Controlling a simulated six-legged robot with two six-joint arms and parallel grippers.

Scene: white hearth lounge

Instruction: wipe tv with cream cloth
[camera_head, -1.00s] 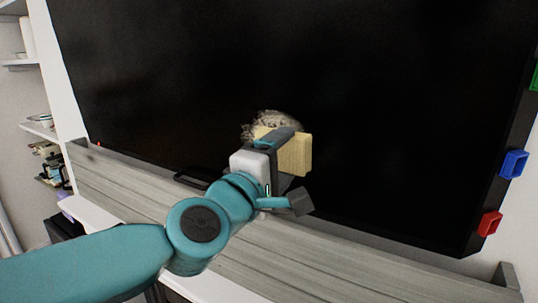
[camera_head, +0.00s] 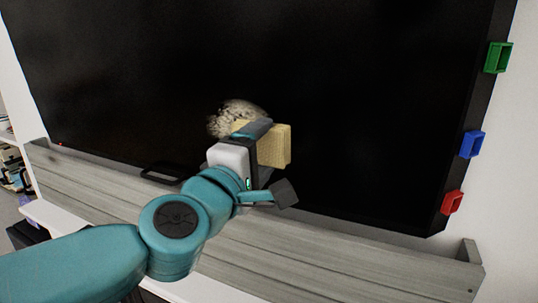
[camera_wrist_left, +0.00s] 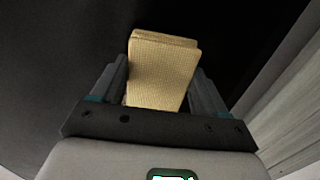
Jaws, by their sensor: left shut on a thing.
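The TV (camera_head: 360,80) is a large black screen that fills most of the head view. A pale, mottled smudge (camera_head: 238,112) shows on its lower part, just behind and above my left gripper. My left gripper (camera_head: 258,150) is shut on the cream cloth (camera_head: 274,147), a folded block with a woven texture. In the left wrist view the cloth (camera_wrist_left: 160,68) stands between the two fingers, in front of the dark screen. I cannot tell whether the cloth touches the screen. The gripper hides part of the cloth and the lower edge of the smudge. My right gripper is out of view.
A grey wooden ledge (camera_head: 330,255) runs below the TV. A black handle-like object (camera_head: 160,173) lies at the screen's lower edge. Green (camera_head: 497,57), blue (camera_head: 471,144) and red (camera_head: 452,202) holders sit along the TV's right edge. Shelves (camera_head: 12,165) stand at far left.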

